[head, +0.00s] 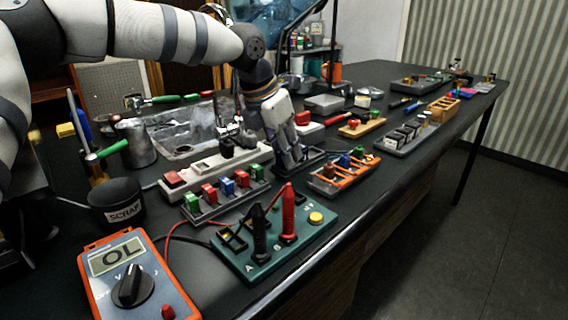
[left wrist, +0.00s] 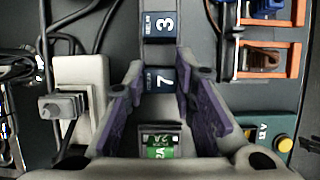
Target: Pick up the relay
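My left gripper (head: 291,162) reaches down over the bench between the power strip and the orange-edged rack. In the left wrist view its purple-lined fingers (left wrist: 162,76) stand apart, one on each side of a dark-blue-labelled block marked 7 (left wrist: 165,80). A similar block marked 3 (left wrist: 160,24) lies just beyond it. A narrow gap shows between each finger and block 7. In the head view the gripper hides most of these blocks. My right gripper is not in view.
A fuse rack (head: 188,212) with a green 2A fuse (left wrist: 160,146) sits close by. The power strip (head: 205,168), orange-edged rack (head: 322,184), green test board (head: 300,245), multimeter (head: 140,280) and scrap cup (head: 117,203) crowd the bench. The bench's front edge is near.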

